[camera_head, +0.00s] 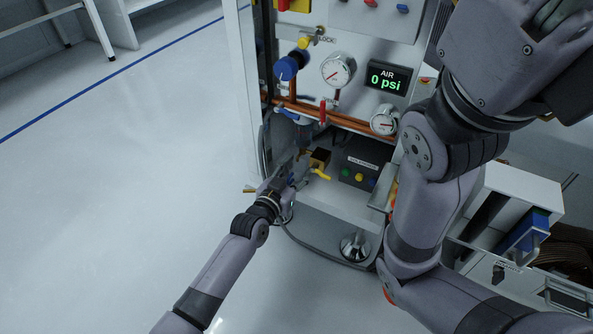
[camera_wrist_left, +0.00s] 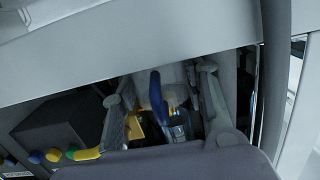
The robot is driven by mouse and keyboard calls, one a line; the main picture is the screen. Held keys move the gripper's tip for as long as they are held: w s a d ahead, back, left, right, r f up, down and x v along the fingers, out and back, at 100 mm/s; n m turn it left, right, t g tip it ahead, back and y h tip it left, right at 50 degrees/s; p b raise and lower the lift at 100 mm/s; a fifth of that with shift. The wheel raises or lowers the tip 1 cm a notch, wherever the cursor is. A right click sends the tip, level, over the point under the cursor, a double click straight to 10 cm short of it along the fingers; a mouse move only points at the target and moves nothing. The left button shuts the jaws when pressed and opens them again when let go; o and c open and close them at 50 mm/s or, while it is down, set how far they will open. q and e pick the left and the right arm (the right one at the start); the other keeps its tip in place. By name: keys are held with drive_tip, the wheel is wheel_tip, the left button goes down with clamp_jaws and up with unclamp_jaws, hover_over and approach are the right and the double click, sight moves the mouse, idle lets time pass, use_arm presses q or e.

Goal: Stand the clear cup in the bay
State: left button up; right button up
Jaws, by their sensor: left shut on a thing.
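My left gripper (camera_head: 292,168) is inside the lower opening of the white machine cabinet. In the left wrist view its two fingers (camera_wrist_left: 165,115) stand on either side of the clear cup (camera_wrist_left: 180,128), a see-through cylinder, and are shut on it. A blue lever (camera_wrist_left: 158,98) crosses in front and partly hides the cup. In the head view the cup is not clearly visible behind the gripper. The lower opening (camera_head: 335,200) looks like the bay, with a pale floor. My right arm fills the right side of the head view, but its gripper does not show.
A dark box with coloured buttons (camera_head: 362,168) and a yellow-handled brass valve (camera_head: 318,165) are just right of the left gripper. Copper pipes (camera_head: 340,118) and a blue lever (camera_head: 290,115) lie above. Open floor (camera_head: 110,220) is to the left.

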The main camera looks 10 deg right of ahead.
use_arm(q)
drive_tip(key=shift+f, duration=0.2)
drive_tip(key=o, duration=0.9)
drive_tip(key=shift+o, duration=0.2)
